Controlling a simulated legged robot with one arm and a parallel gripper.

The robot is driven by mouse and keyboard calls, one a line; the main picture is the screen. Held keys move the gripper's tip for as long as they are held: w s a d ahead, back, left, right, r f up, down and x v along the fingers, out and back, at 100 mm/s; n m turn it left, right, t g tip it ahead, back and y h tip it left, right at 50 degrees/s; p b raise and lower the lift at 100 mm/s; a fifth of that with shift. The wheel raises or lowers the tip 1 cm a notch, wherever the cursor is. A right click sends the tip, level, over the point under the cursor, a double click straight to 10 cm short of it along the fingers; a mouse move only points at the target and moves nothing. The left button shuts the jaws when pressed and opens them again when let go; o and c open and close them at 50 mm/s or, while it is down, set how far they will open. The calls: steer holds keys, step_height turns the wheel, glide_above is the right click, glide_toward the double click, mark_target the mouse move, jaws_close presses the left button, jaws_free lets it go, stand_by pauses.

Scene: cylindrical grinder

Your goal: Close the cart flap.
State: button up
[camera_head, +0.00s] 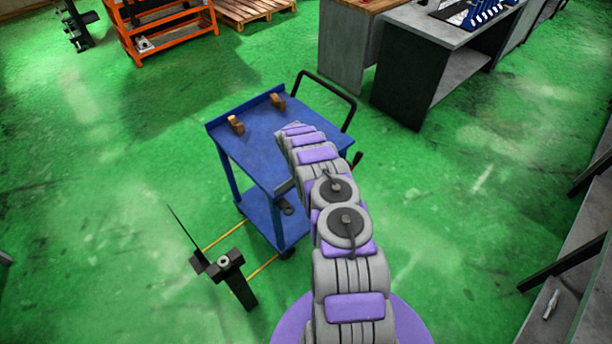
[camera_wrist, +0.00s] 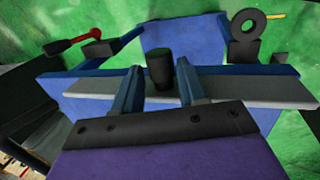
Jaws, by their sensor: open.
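The blue cart (camera_head: 250,140) stands on the green floor in the head view, with a flat top and a lower shelf. In the wrist view, a blue panel with a grey strip (camera_wrist: 235,91) runs across the picture; it may be the flap, but I cannot tell its angle. A black cylindrical knob (camera_wrist: 159,73) stands between the two blue fingers of my gripper (camera_wrist: 157,66). The fingers are apart, and I cannot tell whether they touch the knob. In the head view my arm hides the gripper and the cart's near right side.
The cart has a black push handle (camera_head: 340,92) at its far right side. Two small brown blocks (camera_head: 236,124) sit on its top. A black stand (camera_head: 222,265) is near the cart's front left. Grey workbenches (camera_head: 410,55) and an orange rack (camera_head: 165,30) stand behind.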

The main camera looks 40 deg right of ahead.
steer(key=v, duration=1.6)
steer(key=shift+b, duration=0.35)
steer(key=shift+r, duration=0.1)
steer(key=s+a+r+m+y+b, duration=0.1)
steer(key=s+a+r+b, duration=0.6)
steer(key=s+a+r, duration=1.15)
steer(key=s+a+b, duration=0.1)
steer(key=s+a, duration=0.3)
steer(key=s, duration=0.4)
steer(key=s+a+g+y+b, duration=0.1)
steer(key=s+a, duration=0.3)
steer(key=s, duration=0.5)
steer(key=s+a+y+b, duration=0.1)
steer(key=s+a+b, duration=0.2)
steer(key=s, duration=0.6)
steer(key=shift+a+f, duration=0.45)
steer(key=shift+a, duration=0.6)
